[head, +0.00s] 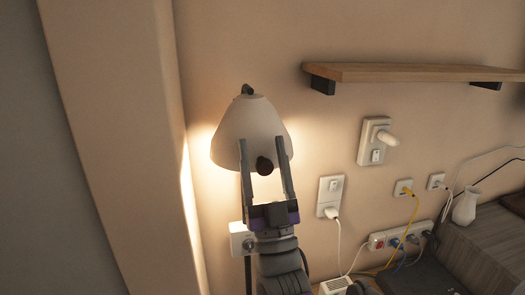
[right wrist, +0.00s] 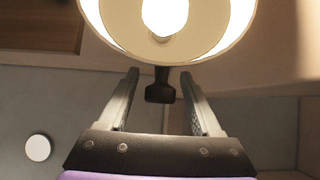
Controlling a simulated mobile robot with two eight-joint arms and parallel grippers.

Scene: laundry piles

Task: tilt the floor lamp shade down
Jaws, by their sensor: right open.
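The floor lamp shade (head: 250,125) is a pale cone, lit, close to the wall in the upper left of the head view. A dark knob (head: 264,165) sticks out from its lower front. My right gripper (head: 264,150) is open, with one finger on each side of the knob, and does not grip it. In the right wrist view the shade (right wrist: 110,15) hangs at the top with its bright bulb (right wrist: 165,14) showing. The dark knob (right wrist: 159,90) lies between the open fingers (right wrist: 160,75). The lamp's pole is mostly hidden behind my arm. My left gripper is not in view.
A wooden shelf (head: 410,72) is on the wall at upper right. Wall sockets (head: 330,195), a power strip (head: 400,236) with cables and a white vase (head: 465,206) are at lower right. A wall corner (head: 115,130) stands close on the left.

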